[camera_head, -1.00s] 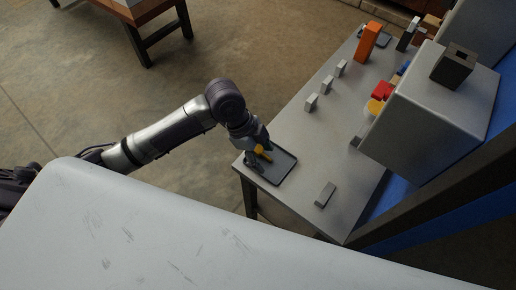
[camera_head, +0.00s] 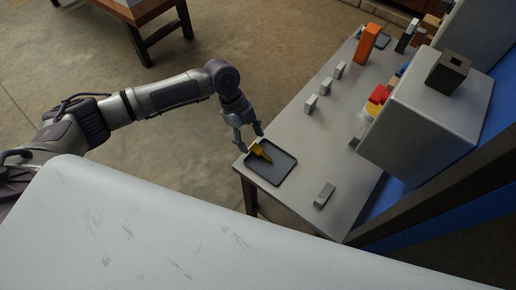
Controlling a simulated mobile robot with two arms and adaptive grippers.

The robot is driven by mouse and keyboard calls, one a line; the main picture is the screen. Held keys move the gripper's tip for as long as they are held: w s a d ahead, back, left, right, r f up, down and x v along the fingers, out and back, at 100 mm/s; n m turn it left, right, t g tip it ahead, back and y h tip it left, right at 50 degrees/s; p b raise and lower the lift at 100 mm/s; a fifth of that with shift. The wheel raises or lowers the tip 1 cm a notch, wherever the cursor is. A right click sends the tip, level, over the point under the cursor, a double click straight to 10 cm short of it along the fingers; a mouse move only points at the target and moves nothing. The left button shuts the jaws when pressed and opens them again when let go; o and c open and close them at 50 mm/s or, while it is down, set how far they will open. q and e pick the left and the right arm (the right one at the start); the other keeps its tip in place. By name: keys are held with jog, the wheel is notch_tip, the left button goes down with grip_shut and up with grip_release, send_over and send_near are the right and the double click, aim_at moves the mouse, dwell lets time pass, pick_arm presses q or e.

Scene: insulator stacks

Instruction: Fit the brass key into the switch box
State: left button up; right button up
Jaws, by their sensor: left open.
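The brass key (camera_head: 261,150), yellow-gold, lies in the upper left part of a dark shallow tray (camera_head: 280,176) at the table's near left corner. My left gripper (camera_head: 248,142) is open just above and left of the key, its fingers pointing down. I cannot tell whether a finger touches the key. A large grey box (camera_head: 432,112), probably the switch box, stands at the right. A dark block with a square hole (camera_head: 449,72) sits on its top. My right gripper is not in view.
The grey table (camera_head: 312,150) carries several small grey blocks (camera_head: 311,103), a grey bar (camera_head: 325,194) and an orange block (camera_head: 367,42). Red and yellow pieces (camera_head: 379,95) sit beside the box. The table's middle is clear. A pale, scratched surface (camera_head: 190,225) fills the foreground.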

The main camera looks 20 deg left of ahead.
aim_at(257, 149)
pick_arm(q)
jog(key=x, duration=0.1)
jog(key=p+x, duration=0.1)
jog(key=x, duration=0.2)
jog(key=shift+w+d+f+p, duration=0.1)
jog(key=shift+w+d+p, duration=0.05)
jog(key=shift+w+p, duration=0.2)
jog(key=shift+s+d+f, duration=0.1)
jog(key=shift+d+f, duration=0.1)
jog(key=shift+f, duration=0.35)
grip_shut()
